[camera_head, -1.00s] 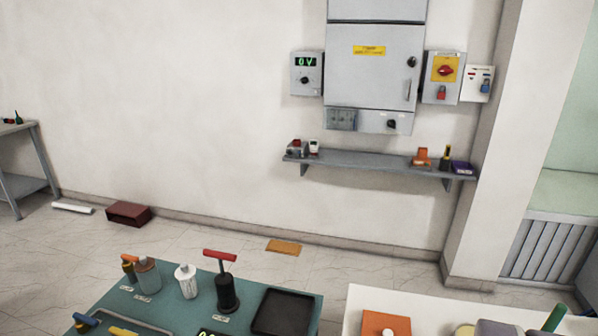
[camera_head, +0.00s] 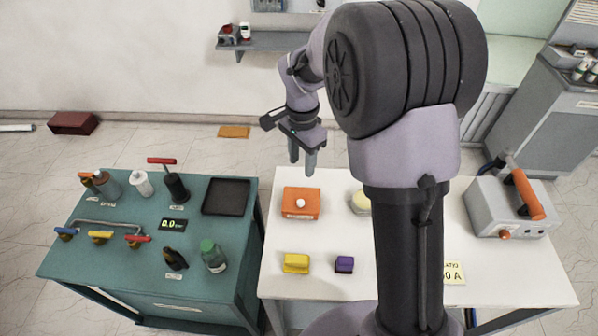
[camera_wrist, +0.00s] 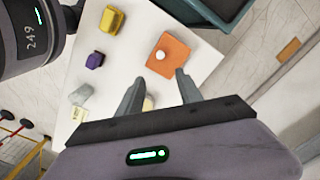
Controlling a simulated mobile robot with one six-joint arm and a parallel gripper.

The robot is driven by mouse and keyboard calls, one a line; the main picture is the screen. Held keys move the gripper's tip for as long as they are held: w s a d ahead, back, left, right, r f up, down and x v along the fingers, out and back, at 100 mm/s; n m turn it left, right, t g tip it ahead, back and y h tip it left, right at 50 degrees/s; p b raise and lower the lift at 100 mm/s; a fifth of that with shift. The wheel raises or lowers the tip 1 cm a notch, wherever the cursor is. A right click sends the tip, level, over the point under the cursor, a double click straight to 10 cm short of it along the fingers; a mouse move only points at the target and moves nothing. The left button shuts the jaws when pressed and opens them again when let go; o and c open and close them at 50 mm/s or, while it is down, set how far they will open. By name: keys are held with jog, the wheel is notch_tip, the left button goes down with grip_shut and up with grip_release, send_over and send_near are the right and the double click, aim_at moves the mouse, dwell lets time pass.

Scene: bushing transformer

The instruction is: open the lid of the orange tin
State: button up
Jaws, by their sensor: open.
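The orange tin (camera_head: 301,204) stands on the white table near its left back corner. A white round knob (camera_head: 300,203) sits on top of its lid, which looks closed. The tin also shows in the wrist view (camera_wrist: 169,54), just beyond my fingertips. My gripper (camera_head: 303,168) hangs above and behind the tin in the head view, pointing down, with its two fingers apart and nothing between them. In the wrist view my gripper (camera_wrist: 159,80) is open, with a clear gap to the tin.
A yellow block (camera_head: 296,263) and a purple block (camera_head: 344,264) lie in front of the tin. A pale round item (camera_head: 361,202) is right of it, partly hidden by my arm. A green table (camera_head: 215,265) with bottles and a black tray (camera_head: 226,196) stands left.

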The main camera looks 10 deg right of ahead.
aim_at(301, 202)
notch_tip(301, 202, down, 16)
jog(key=shift+a+f+b, duration=0.1)
jog(key=shift+f+b, duration=0.05)
jog(key=shift+b, duration=1.1)
grip_shut()
